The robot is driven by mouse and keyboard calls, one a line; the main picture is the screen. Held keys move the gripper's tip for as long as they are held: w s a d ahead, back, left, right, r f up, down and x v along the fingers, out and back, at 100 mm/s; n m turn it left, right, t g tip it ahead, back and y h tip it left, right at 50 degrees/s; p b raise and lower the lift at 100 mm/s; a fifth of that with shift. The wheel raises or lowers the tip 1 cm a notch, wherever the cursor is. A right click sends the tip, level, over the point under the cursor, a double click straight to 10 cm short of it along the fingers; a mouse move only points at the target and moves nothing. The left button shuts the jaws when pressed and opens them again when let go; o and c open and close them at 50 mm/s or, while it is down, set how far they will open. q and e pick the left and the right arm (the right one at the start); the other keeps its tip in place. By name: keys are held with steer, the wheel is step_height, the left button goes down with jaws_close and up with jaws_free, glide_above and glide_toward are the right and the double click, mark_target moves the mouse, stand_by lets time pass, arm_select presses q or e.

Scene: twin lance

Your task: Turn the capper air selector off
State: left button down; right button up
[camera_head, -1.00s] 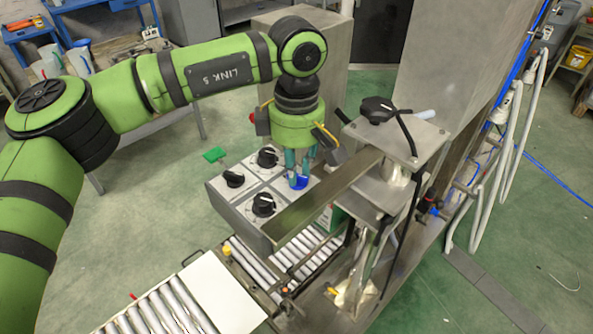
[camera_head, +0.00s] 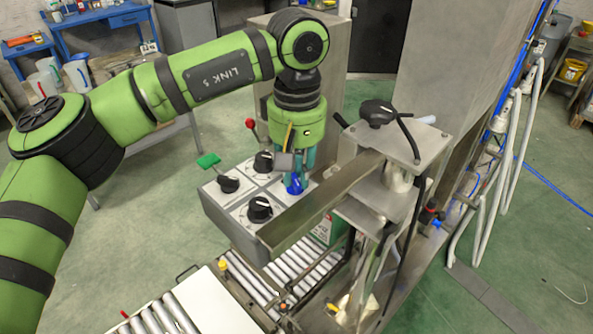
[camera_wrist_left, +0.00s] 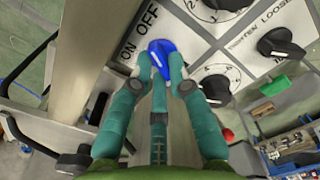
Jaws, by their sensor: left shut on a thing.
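The air selector is a blue knob (camera_head: 294,187) on the grey control panel (camera_head: 237,218), near the panel's right side. In the left wrist view the blue knob (camera_wrist_left: 162,56) sits beside the printed words ON and OFF. My left gripper (camera_head: 298,176) points down from above with its teal fingers shut on the blue knob. In the left wrist view the fingers (camera_wrist_left: 160,76) stand on both sides of it. They partly hide the knob, and I cannot tell exactly which label it points at. My right gripper is not in view.
Black knobs (camera_head: 260,208) share the panel. A green-tipped lever (camera_head: 208,160) and a red-tipped lever (camera_head: 250,124) stand near it. A metal bar (camera_head: 318,205) runs close beside the gripper from the machine post. Roller conveyors (camera_head: 245,285) lie below.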

arm_select(q)
steer(key=shift+m, duration=0.4)
steer(key=c, duration=1.2)
jaws_free()
step_height(320, 180, up, 12)
steer(key=shift+f, duration=0.1)
